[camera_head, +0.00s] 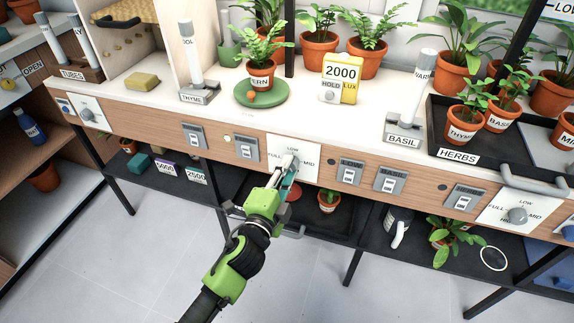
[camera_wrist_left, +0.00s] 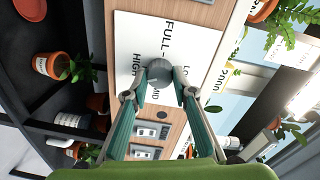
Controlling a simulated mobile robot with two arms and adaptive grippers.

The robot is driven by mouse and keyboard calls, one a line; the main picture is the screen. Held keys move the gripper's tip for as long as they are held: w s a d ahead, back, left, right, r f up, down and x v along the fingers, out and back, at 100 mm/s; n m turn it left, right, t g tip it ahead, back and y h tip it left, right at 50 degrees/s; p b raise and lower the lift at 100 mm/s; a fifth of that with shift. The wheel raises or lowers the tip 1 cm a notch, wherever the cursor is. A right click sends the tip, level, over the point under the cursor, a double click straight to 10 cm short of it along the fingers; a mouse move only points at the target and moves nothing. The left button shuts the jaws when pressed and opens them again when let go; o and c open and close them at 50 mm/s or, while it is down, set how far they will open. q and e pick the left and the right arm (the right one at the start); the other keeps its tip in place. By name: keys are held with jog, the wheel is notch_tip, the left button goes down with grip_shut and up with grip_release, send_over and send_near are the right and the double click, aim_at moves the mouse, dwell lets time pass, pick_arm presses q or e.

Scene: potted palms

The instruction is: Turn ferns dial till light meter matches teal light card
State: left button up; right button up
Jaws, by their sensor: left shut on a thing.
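My left gripper (camera_head: 286,172) is shut on the grey knob of the dial on a white plate (camera_head: 305,150) in the wooden front panel, below the potted fern. The knob (camera_wrist_left: 163,66) shows between the fingertips (camera_wrist_left: 160,82) in the left wrist view. The plate's words include LOW, MID, FULL and HIGH. The yellow and white light meter (camera_head: 342,78) stands on the counter and reads 2000 LUX. The fern pot (camera_head: 260,82) sits on a green saucer (camera_head: 261,98). A teal block (camera_head: 139,163) lies on the lower shelf; no number is readable on it. My right gripper is out of view.
Cards marked 5000 (camera_head: 165,168) and 2500 (camera_head: 196,176) stand on the lower shelf. Switch plates flank the dial, and another dial (camera_head: 517,215) is at the right. A black herbs tray (camera_head: 459,155) with pots and a basil holder (camera_head: 403,138) stand on the counter.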

pick_arm(q)
jog(key=shift+m+p, duration=0.8)
jog(key=shift+m, duration=1.6)
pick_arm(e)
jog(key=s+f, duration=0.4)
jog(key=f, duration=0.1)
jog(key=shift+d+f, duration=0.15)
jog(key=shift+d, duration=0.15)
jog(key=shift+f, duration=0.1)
pick_arm(q)
jog(key=o, duration=1.1)
jog(key=v, duration=1.2)
jog(key=shift+s+d, duration=0.1)
jog(key=shift+d, duration=0.05)
